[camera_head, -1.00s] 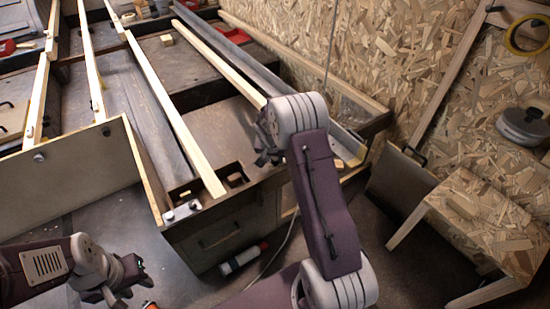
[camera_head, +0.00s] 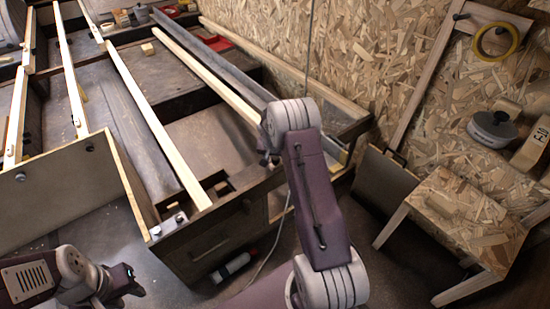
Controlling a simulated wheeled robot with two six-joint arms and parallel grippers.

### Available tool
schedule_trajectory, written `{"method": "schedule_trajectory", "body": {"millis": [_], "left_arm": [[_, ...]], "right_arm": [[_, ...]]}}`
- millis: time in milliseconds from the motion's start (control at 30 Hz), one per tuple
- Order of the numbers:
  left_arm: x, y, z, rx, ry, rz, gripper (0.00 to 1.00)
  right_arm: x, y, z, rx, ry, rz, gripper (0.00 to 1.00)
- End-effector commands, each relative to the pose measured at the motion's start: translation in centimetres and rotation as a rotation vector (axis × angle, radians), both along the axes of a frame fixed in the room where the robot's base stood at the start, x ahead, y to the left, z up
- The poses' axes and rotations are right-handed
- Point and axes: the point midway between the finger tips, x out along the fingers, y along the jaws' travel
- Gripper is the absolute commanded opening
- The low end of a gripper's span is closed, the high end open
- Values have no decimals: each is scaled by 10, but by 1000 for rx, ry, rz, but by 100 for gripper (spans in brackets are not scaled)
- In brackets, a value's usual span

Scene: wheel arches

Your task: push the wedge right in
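I cannot single out the wedge with certainty. A small pale wood block (camera_head: 147,48) lies on the dark bench top at the back. Another small wooden piece (camera_head: 221,187) sits by a square cut-out near the bench's front corner. My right gripper (camera_head: 267,158) is over the bench's right part, mostly hidden behind its own arm, apart from both pieces. My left gripper (camera_head: 127,282) is at the lower left, in front of the bench and well away from both pieces. Its fingers are too small and dark to tell whether they are open, and nothing shows in them.
Long pale wooden strips (camera_head: 150,115) run across the dark bench (camera_head: 205,137). A pale panel (camera_head: 65,185) stands at the left. A bottle (camera_head: 230,268) lies on the floor below. A chipboard stool (camera_head: 465,215) stands at the right by the chipboard wall (camera_head: 370,60).

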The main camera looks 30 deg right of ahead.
Motion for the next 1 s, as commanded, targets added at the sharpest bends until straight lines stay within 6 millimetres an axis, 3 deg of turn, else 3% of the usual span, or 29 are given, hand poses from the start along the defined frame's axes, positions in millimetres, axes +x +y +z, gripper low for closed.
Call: {"method": "schedule_trajectory", "body": {"millis": [233,500,633,1000], "left_arm": [[0,0,5,0,0,0,36],[0,0,35,0,0,0,36],[0,0,42,0,0,0,36],[0,0,42,0,0,0,36]], "right_arm": [[-1,2,7,0,0,0,51],[-18,16,63,0,0,2,51],[-24,20,80,0,-1,1,51],[-27,23,83,1,1,0,51]]}}
